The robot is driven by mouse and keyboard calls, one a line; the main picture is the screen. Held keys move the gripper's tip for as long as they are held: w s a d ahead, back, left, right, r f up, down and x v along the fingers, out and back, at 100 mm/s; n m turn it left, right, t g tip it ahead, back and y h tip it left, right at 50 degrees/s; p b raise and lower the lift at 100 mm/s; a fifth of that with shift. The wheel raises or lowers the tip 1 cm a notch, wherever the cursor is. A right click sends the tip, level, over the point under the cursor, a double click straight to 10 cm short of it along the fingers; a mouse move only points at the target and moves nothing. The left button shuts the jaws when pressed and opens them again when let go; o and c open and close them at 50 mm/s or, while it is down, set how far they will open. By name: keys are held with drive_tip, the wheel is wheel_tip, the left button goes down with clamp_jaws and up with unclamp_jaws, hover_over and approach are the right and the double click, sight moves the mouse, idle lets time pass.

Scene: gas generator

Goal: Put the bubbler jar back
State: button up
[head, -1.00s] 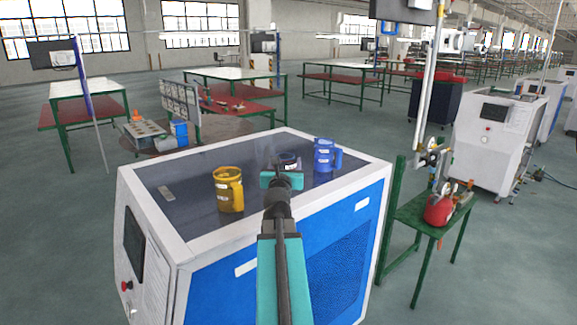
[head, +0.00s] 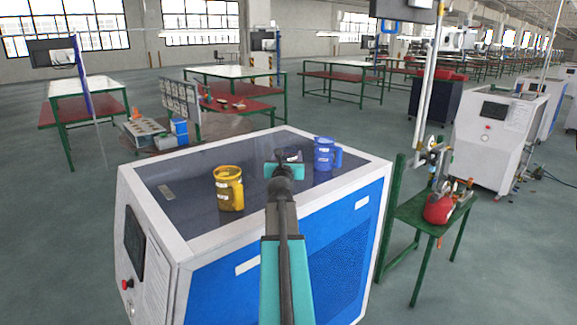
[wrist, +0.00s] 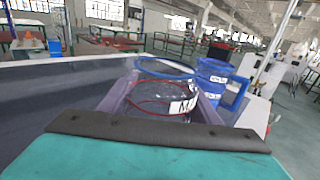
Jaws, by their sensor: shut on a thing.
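The bubbler jar is a clear jar with a blue rim, a red ring line and a white label. In the wrist view the jar (wrist: 150,92) stands between the two fingers of my gripper (wrist: 163,100), which is shut on it. In the head view my gripper (head: 285,168) is over the machine's dark top and hides most of the jar (head: 294,155). I cannot tell whether the jar touches the top.
A blue jug (head: 325,154) stands close to the right of the jar; it also shows in the wrist view (wrist: 220,85). A yellow jug (head: 229,188) stands to the left. The machine's dark top (head: 190,196) has a white rim and free room at left.

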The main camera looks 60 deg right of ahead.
drive_tip(key=shift+f+b, duration=0.8)
drive_tip(key=shift+f, duration=0.95)
drive_tip(key=shift+f, duration=0.1)
drive_tip(key=o, duration=1.3)
drive_tip(key=shift+v, duration=4.65)
drive_tip(key=shift+b, duration=1.05)
drive_tip(key=shift+b, duration=0.3)
